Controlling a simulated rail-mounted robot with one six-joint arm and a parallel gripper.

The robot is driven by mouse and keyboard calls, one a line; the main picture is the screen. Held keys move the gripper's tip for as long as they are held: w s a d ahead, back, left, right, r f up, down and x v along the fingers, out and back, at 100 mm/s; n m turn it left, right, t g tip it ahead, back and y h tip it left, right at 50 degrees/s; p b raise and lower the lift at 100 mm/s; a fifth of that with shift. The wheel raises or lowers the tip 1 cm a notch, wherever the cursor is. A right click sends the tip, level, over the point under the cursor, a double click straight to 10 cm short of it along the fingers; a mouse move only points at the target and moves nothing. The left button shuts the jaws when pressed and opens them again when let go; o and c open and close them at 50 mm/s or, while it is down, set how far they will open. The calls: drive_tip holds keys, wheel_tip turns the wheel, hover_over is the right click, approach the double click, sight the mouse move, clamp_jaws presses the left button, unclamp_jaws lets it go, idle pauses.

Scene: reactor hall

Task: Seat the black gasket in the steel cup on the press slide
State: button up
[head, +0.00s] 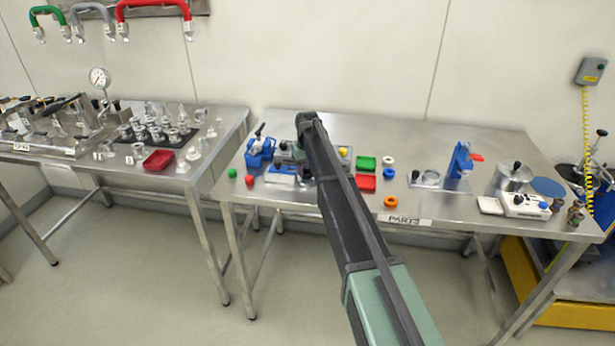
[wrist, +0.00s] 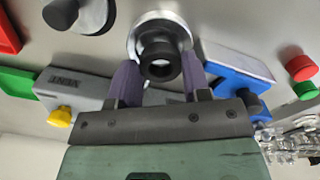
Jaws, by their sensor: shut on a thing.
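In the wrist view my gripper (wrist: 158,68) has its two purple fingers on either side of the black gasket (wrist: 160,60), a short dark ring, and is shut on it. The steel cup (wrist: 139,32) is a bright round rim just beyond the gasket, and the gasket overlaps it in the picture. I cannot tell whether the gasket touches the cup or is above it. The press slide is not clearly made out under the cup. In the head view my arm hides the gripper, gasket and cup.
Red (head: 365,183) and green (head: 366,162) trays and an orange ring (head: 390,202) lie right of my arm. The bench beyond them has free room.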

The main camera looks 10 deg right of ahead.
drive_tip(key=shift+r+p, duration=2.3)
drive_tip(key=shift+r, duration=0.35)
